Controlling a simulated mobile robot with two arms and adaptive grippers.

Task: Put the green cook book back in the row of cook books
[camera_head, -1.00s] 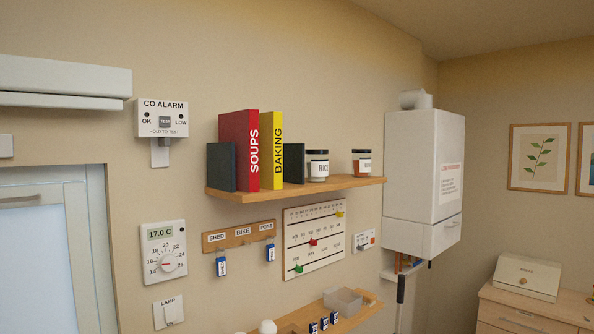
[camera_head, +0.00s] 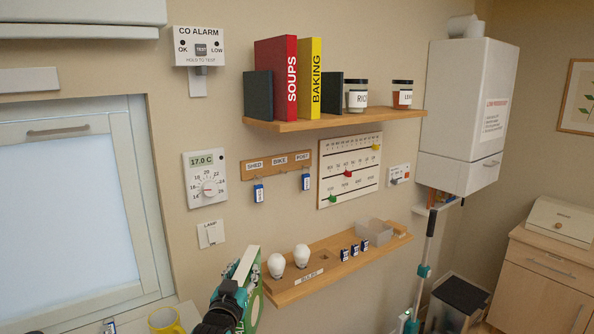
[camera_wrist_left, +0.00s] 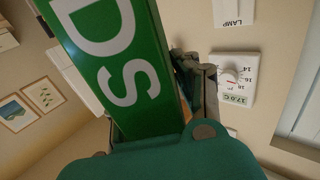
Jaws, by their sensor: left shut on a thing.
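My left gripper (camera_head: 226,306) is low in the head view, shut on the green cook book (camera_head: 253,300). The book is tilted, with its pale page edges and part of its green cover showing. In the left wrist view the green book (camera_wrist_left: 112,65) fills the upper middle, with large white letters. The row of cook books stands on the upper wooden shelf (camera_head: 350,116), above and right of the gripper. It has a red SOUPS book (camera_head: 275,80) and a yellow BAKING book (camera_head: 310,80) between two dark upright pieces (camera_head: 258,95). My right gripper is not in view.
Jars (camera_head: 357,96) stand right of the row. Below the upper shelf are key hooks (camera_head: 275,164) and a slider board (camera_head: 348,172). A lower shelf (camera_head: 290,292) with bulbs and a clear box is close to the held book. A boiler (camera_head: 465,110) hangs at right.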

